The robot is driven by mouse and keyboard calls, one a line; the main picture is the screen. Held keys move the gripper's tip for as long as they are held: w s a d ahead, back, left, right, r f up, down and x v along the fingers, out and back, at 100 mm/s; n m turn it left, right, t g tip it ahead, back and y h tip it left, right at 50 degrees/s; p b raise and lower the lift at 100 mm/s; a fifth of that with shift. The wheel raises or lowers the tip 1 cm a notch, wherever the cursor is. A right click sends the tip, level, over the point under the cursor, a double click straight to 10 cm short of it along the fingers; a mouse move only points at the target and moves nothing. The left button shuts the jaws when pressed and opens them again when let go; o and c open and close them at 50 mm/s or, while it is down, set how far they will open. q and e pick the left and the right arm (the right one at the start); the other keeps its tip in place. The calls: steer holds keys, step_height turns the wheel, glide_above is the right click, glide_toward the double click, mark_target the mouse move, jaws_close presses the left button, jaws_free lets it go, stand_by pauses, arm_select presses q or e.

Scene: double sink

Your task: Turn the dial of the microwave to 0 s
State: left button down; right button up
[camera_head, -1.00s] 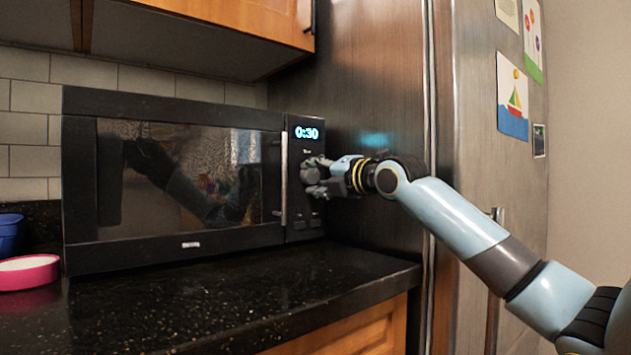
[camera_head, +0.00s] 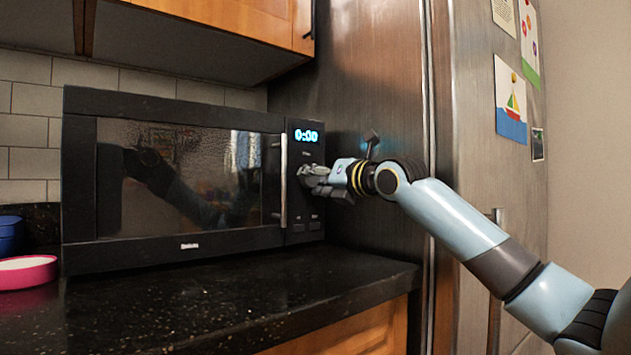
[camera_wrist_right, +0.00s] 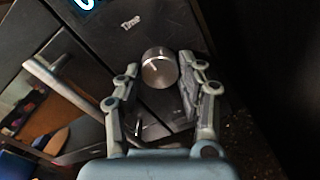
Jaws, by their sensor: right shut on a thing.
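The black microwave (camera_head: 190,250) stands on the counter, and its lit display (camera_head: 306,136) reads 0:00. The round silver dial (camera_wrist_right: 160,68) shows in the right wrist view below the word "Time". My right gripper (camera_head: 308,174) is at the microwave's control panel, and in the head view it covers the dial. In the right wrist view my right gripper (camera_wrist_right: 158,78) has its two fingers on either side of the dial, shut on it. My left gripper is not in view.
The microwave's upright handle (camera_head: 283,180) is just left of the panel. A steel fridge (camera_head: 390,90) stands to the right. A pink bowl (camera_head: 28,284) and a blue bowl (camera_head: 10,236) are at the left. The counter (camera_head: 230,300) in front is clear.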

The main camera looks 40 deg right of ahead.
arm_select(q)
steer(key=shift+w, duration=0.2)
arm_select(e)
steer(key=shift+f, duration=0.1)
steer(key=o, duration=1.2)
steer(key=shift+c, duration=0.2)
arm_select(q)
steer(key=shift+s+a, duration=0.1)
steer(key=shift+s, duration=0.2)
arm_select(e)
steer(key=s, duration=0.7)
steer(key=shift+s+d, duration=0.25)
